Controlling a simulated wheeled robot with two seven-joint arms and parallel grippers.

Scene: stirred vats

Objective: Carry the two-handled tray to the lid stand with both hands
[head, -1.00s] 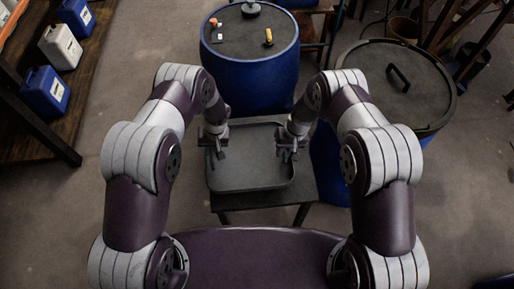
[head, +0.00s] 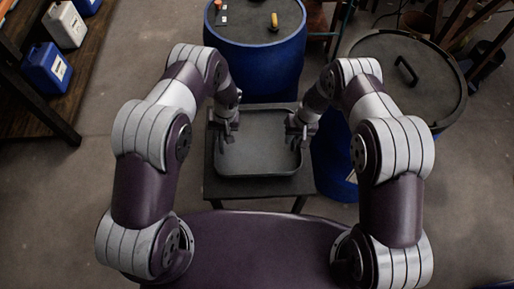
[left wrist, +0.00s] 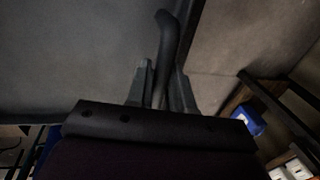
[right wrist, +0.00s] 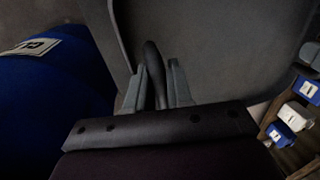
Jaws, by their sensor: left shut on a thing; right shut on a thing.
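The grey two-handled tray (head: 258,170) is empty and looks level in the head view, between my arms. My left gripper (head: 224,132) is shut on the tray's left handle, a dark bar that shows between the fingers in the left wrist view (left wrist: 168,45). My right gripper (head: 298,130) is shut on the right handle, which shows in the right wrist view (right wrist: 153,65). A low dark stand (head: 250,190) lies under the tray, its front edge and sides showing around it. I cannot tell whether the tray touches its top.
A blue vat (head: 255,60) with small items on its top stands behind the tray. A second vat with a dark handled lid (head: 430,90) stands to the right, close to my right arm. A shelf with jugs (head: 47,68) is at the left. Floor is clear at lower left.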

